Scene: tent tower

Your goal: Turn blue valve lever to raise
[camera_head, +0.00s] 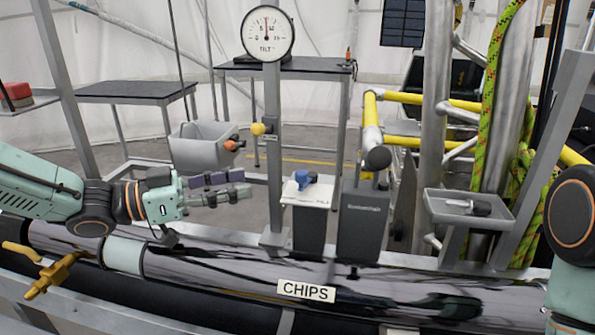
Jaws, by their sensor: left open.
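The blue valve lever (305,179) sits on a white-topped dark post (307,215) near the middle of the camera_head view. My left gripper (246,183) reaches in from the left, with its dark fingers pointing right. It is open and empty, apart from the lever and to the left of it in the picture. Part of my right arm shows at the right edge, but its gripper is out of view.
A round tilt gauge (267,33) stands on a grey post (272,150) between gripper and lever in the picture. A grey box (362,222) stands right of the lever. A dark pipe marked CHIPS (306,291) runs across the front. A grey tray (470,208) is farther right.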

